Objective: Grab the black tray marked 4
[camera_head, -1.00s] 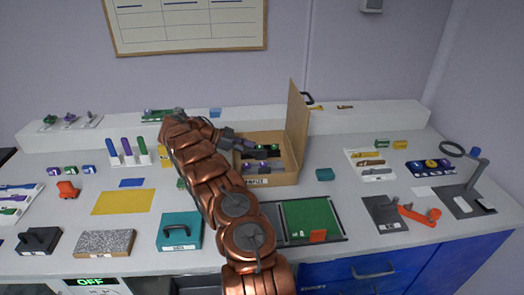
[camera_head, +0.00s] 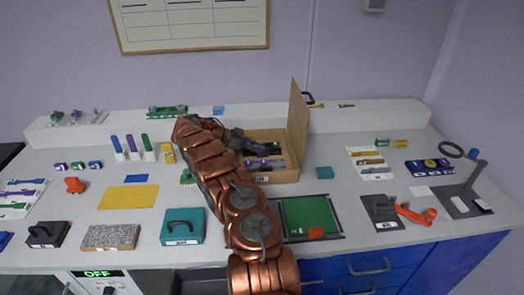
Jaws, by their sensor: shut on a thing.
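An open cardboard box (camera_head: 284,176) stands near the back middle, its lid (camera_head: 298,115) raised on the right side. Inside are dark holders with small purple and green pieces. A black tray (camera_head: 262,149) lies toward the back of the box. My gripper (camera_head: 243,143) reaches over the box's left side and is shut at the left end of this tray. The gripper and arm cover part of it. The number 4 cannot be read. Whether the tray touches the box floor cannot be told.
A raised white ledge (camera_head: 370,113) runs behind the box. A green board (camera_head: 308,215), a teal case (camera_head: 183,228) and a yellow sheet (camera_head: 130,197) lie nearer the front. Bare counter shows right of the box.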

